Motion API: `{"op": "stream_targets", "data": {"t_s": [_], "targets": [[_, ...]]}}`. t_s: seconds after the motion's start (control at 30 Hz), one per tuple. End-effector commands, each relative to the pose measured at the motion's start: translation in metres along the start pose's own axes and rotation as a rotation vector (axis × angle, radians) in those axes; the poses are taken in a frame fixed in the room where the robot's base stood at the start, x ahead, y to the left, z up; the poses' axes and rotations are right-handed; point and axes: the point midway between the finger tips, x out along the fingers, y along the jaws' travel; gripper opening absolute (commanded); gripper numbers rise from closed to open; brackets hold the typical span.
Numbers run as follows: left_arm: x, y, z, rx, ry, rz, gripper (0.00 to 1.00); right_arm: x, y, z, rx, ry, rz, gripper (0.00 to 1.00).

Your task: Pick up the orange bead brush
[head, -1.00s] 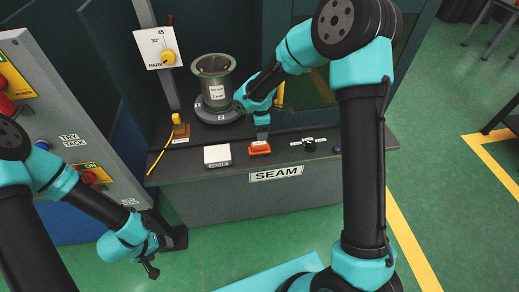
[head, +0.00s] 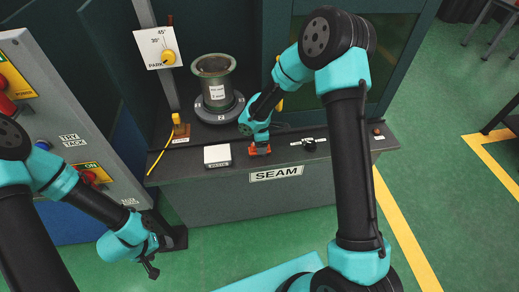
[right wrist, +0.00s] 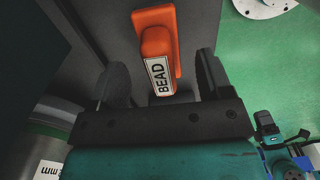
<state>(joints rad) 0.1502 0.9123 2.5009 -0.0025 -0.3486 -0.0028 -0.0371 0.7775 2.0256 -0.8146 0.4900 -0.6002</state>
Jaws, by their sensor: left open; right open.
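The orange bead brush (head: 260,151) lies on the dark bench top near its front edge, and my right gripper partly hides it in the head view. In the right wrist view the brush (right wrist: 157,45) shows an orange block on a flat orange base, with a white BEAD label. My right gripper (head: 261,140) is right above it. In the right wrist view its two dark fingers (right wrist: 163,80) are apart, with the labelled end of the brush between them and a gap on each side. My left gripper (head: 151,266) is open and empty, low at the left.
A flanged cylinder (head: 213,82) stands on a dark round turntable (head: 220,108) behind the brush. A yellow-topped post (head: 180,127) with a cable stands farther left.

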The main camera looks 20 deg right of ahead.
Motion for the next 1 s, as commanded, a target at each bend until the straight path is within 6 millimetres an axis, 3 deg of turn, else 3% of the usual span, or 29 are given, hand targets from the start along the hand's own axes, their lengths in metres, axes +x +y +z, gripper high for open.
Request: {"op": "stream_targets", "data": {"t_s": [0.13,0.3,0.77,1.0], "targets": [[0.000,0.000,0.000,0.000,0.000,0.000,0.78,0.023,-0.002,-0.001,0.000,-0.001,-0.004,0.72],[0.000,0.000,0.000,0.000,0.000,0.000,0.78,0.037,-0.001,-0.001,0.001,0.000,-0.002,0.72],[0.000,0.000,0.000,0.000,0.000,0.000,0.78,0.037,-0.001,-0.001,0.000,0.000,-0.001,0.72],[0.000,0.000,0.000,0.000,0.000,0.000,0.78,0.037,-0.001,-0.001,0.000,-0.001,-0.001,0.52]]}}
